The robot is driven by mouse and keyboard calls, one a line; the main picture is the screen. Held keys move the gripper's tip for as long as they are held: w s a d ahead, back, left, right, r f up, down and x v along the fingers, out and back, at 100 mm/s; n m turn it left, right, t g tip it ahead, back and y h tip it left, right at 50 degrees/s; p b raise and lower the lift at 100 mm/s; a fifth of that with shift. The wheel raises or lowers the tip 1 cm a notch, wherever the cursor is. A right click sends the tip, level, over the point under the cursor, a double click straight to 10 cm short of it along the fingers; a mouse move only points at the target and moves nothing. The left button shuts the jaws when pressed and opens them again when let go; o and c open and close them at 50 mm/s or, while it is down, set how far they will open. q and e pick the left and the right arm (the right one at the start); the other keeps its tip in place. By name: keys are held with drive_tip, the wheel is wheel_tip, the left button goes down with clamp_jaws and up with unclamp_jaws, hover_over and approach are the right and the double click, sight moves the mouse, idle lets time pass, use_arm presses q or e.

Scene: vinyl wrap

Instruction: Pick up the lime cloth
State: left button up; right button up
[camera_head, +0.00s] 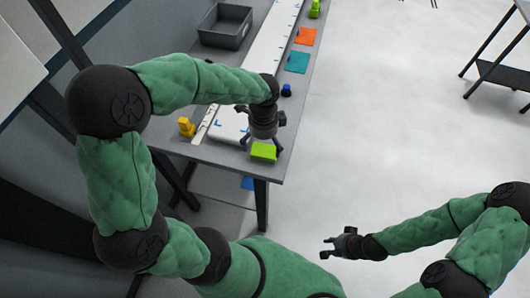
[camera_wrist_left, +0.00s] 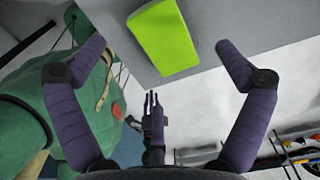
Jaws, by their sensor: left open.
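The lime cloth (camera_head: 263,152) lies flat as a small folded rectangle near the front edge of the grey table. It also shows in the left wrist view (camera_wrist_left: 165,38), at the top between the two fingers. My left gripper (camera_head: 262,147) is open and empty over the cloth, its fingers spread to either side; I see no contact. The same open fingers show in the left wrist view (camera_wrist_left: 161,48). My right gripper (camera_head: 327,248) is open and empty over the floor, away from the table.
On the table (camera_head: 220,155) are a grey bin (camera_head: 226,27), a long white strip (camera_head: 268,48), a teal cloth (camera_head: 298,62), an orange cloth (camera_head: 306,36), a dark blue object (camera_head: 286,90) and a yellow object (camera_head: 186,127). Open floor lies to the right.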

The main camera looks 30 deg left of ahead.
sight(264, 153)
use_arm(q)
drive_tip(key=shift+s+f+b, duration=0.15)
drive_tip(key=shift+f+b, duration=0.15)
drive_tip(key=shift+f, duration=0.3)
wheel_tip(264, 153, down, 4)
drive_tip(key=shift+d+b, duration=0.1)
drive_tip(key=shift+b, duration=0.8)
drive_tip(key=c, duration=0.9)
